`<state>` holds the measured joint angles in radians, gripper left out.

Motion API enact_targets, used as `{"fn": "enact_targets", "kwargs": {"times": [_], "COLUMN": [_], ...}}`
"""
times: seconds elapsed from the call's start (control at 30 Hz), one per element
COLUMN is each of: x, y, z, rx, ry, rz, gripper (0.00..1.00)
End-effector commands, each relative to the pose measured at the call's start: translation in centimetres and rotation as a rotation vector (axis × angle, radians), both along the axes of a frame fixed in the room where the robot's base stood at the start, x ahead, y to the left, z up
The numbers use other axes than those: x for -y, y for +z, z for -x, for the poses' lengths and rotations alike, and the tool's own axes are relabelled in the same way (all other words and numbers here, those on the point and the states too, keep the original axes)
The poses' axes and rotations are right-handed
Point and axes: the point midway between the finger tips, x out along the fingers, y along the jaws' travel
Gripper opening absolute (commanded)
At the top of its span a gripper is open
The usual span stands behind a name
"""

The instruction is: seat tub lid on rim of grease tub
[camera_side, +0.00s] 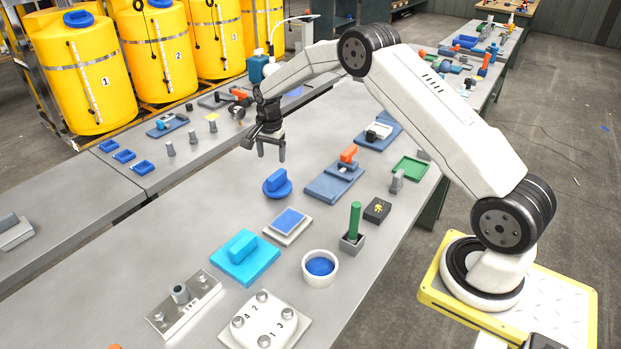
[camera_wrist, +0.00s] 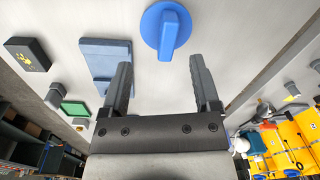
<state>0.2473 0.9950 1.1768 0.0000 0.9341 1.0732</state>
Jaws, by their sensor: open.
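The tub lid (camera_side: 277,184) is a blue round disc with a raised bar handle. It lies on the grey bench, and it also shows in the wrist view (camera_wrist: 166,30) at the top, ahead of the fingertips. The grease tub (camera_side: 320,267) is a white round cup with blue content, standing open on the bench nearer the side camera. The tub is not seen in the wrist view. My gripper (camera_side: 268,152) is open and empty, above the bench and apart from the lid; its two dark fingers also show in the wrist view (camera_wrist: 159,62).
A white-framed blue pad (camera_side: 288,225) lies between lid and tub. A cyan block on a plate (camera_side: 242,256) lies left of the tub. A green post in a grey holder (camera_side: 354,228) stands beside the tub. A blue slide plate (camera_side: 335,182) lies right of the lid.

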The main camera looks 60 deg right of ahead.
Motion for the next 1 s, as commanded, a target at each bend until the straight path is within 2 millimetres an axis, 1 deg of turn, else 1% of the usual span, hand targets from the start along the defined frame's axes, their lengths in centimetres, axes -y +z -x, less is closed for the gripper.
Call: {"fn": "enact_targets", "kwargs": {"times": [0.03,0.1,0.2,0.33,0.63,0.9,1.0], "x": [0.8,1.6,2.5,3.3,3.5,3.5,3.5], "y": [-0.8,-1.5,-2.3,-3.1,-3.5,-5.5,-5.8], "z": [-0.4,-1.0,-1.5,-1.9,-2.0,-2.0,-2.0], "rx": [-0.007,-0.014,-0.023,-0.031,-0.035,-0.035,-0.034], "ry": [-0.045,-0.104,-0.173,-0.230,-0.254,-0.252,-0.252], "rz": [-0.003,-0.006,-0.009,-0.012,-0.014,-0.014,-0.013], "gripper": [0.79,0.79,0.79,0.79,0.79,0.79,0.79]}}
